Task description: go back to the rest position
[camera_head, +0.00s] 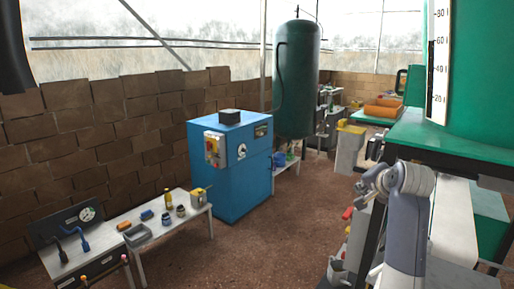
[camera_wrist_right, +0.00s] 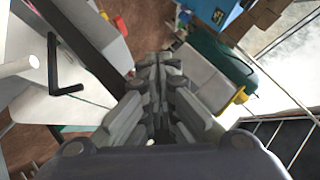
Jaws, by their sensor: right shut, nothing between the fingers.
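My right gripper (camera_wrist_right: 158,72) fills the middle of the right wrist view. Its grey fingers are closed together, with nothing held between them. In the head view my right arm (camera_head: 408,225) rises at the right, in front of a white-topped bench. Its gripper cannot be made out clearly there. My left gripper is not in view.
A low table (camera_head: 189,228) with small tools stands at the left, beside a blue cabinet (camera_head: 232,180). A green tank (camera_head: 298,80) stands behind. A large green machine (camera_head: 450,140) is close at the right, near my arm. The brown floor (camera_head: 275,250) in the middle is clear.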

